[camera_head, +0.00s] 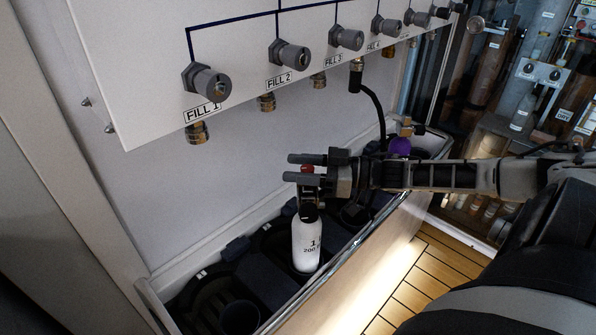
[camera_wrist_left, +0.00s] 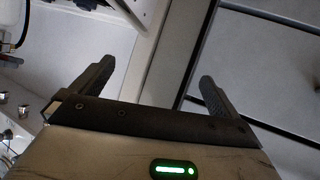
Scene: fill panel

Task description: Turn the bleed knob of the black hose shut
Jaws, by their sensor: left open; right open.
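The black hose (camera_head: 374,103) hangs from a fitting under the panel and runs down behind my right arm, where its lower end is hidden. A small red knob (camera_head: 307,169) shows above a white bottle (camera_head: 306,245) marked 1. My right gripper (camera_head: 301,168) is open, with one finger above and one below the red knob in the picture; contact cannot be told. A purple knob (camera_head: 400,146) shows beyond my right wrist. I cannot tell which knob is the hose's bleed knob. My left gripper (camera_wrist_left: 150,88) is open and empty in the left wrist view, out of the head view.
The white fill panel (camera_head: 150,75) carries a row of grey valve knobs, including FILL 1 (camera_head: 208,84) and FILL 2 (camera_head: 290,55), with brass outlets below. The bottle stands in a dark trough with a pale front rim (camera_head: 345,258). Wooden slats (camera_head: 425,275) lie in front.

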